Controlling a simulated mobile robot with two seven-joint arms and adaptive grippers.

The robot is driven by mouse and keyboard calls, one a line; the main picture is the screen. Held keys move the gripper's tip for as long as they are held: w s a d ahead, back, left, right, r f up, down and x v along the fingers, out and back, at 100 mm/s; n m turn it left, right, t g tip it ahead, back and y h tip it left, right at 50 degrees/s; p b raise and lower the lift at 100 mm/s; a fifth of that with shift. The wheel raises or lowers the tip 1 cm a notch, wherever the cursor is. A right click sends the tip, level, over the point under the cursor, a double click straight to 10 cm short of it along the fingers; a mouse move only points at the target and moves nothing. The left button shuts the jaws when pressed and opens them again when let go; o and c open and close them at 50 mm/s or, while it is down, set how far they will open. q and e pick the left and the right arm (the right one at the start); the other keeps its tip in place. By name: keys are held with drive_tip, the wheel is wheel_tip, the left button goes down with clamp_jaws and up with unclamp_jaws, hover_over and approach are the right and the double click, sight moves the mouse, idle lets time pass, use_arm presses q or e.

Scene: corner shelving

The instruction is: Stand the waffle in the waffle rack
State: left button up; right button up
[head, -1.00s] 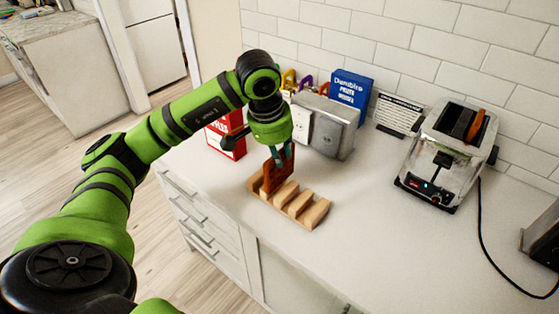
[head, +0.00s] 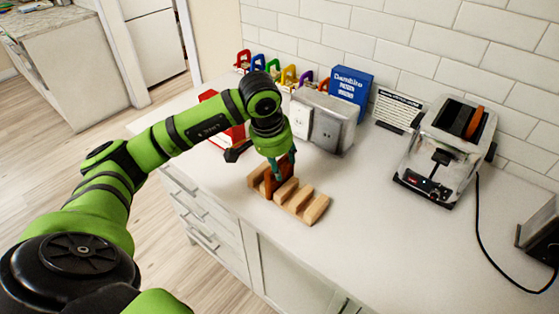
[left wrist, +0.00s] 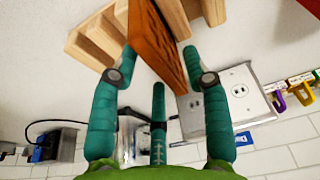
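The brown waffle (head: 269,184) stands on edge at the far-left end of the wooden waffle rack (head: 314,208), its lower part among the wooden bars. My left gripper (head: 279,172) reaches down from above with its teal fingers at the waffle's upper part. In the left wrist view, the waffle (left wrist: 157,38) lies between two fingers, which appear to touch its sides; a third finger shows below it. The rack's bars (left wrist: 92,38) show to the left there. The waffle's lower edge is mostly hidden in the head view. My right gripper is not in view.
A toaster (head: 440,160) with a brown item in its slot stands right, its cord trailing. The counter (head: 370,210) between rack and toaster is clear.

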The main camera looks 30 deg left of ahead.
use_arm(q)
drive_tip(key=shift+r, duration=0.5)
drive_tip(key=b+v, duration=0.2)
drive_tip(key=v, duration=0.9)
drive_tip(key=shift+r, duration=0.2)
drive_tip(key=shift+s+f, duration=0.1)
drive_tip(key=shift+s, duration=0.1)
